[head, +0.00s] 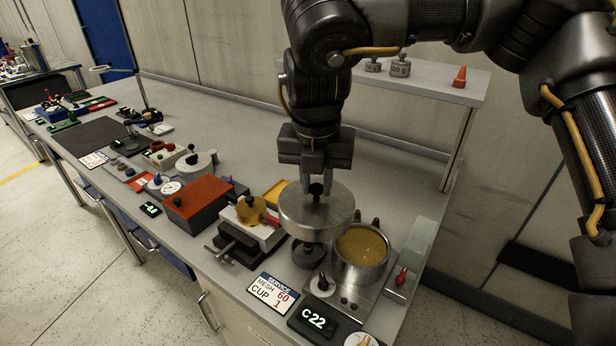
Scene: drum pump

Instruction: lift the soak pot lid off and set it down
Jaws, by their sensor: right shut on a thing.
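My right gripper (316,186) points down and is shut on the dark knob of the soak pot lid (316,214), a round metal disc. The lid is level and appears held above the bench, up and to the left of the open soak pot (361,262). The pot is a metal cylinder with yellowish-brown contents showing at its top. A dark round part (308,256) shows below the lid; the lid hides some of it. My left gripper is not in view.
A display reading C22 (316,322) and a mesh cup card (272,291) lie at the front edge. A vise-like fixture (244,242) and a red-topped box (196,202) stand to the left. A raised shelf (440,84) holds weights. The bench behind the lid is fairly clear.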

